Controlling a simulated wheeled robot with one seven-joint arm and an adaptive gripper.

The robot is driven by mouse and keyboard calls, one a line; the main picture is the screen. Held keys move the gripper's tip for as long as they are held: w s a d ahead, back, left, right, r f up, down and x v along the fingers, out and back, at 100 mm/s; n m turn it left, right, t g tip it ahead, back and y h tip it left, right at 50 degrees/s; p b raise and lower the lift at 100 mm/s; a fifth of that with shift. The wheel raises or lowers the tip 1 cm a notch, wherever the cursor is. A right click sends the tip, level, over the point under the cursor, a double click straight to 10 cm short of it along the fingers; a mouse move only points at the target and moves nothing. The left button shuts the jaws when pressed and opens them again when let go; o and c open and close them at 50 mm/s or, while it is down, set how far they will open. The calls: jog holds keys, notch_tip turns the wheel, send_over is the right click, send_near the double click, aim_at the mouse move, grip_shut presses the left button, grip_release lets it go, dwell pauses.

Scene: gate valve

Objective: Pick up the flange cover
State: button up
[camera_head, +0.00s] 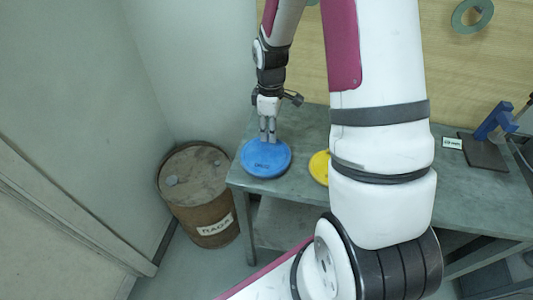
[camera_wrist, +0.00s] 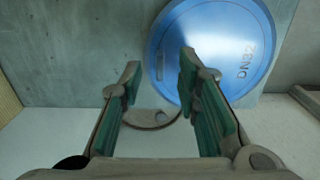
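A blue round disc (camera_head: 266,158), which I take as the flange cover, lies flat near the left front corner of the grey-green table. In the wrist view the same blue disc (camera_wrist: 215,45) shows lettering that looks like DN32. My gripper (camera_head: 268,141) points down at the disc's far part. In the wrist view my gripper (camera_wrist: 160,72) is open, with nothing held between its green-padded fingers. The right finger overlaps the disc's edge; the left finger is clear of it. I cannot tell whether the fingertips touch anything.
A yellow disc (camera_head: 319,168) lies right of the blue one, partly hidden by my arm. A rusty barrel (camera_head: 198,193) stands left of the table (camera_head: 312,121). A blue clamp-like device (camera_head: 492,122) stands at the right.

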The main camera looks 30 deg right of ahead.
jog(key=shift+f, duration=0.75)
jog(key=shift+c, duration=0.6)
grip_shut()
jog(key=shift+r, duration=0.1)
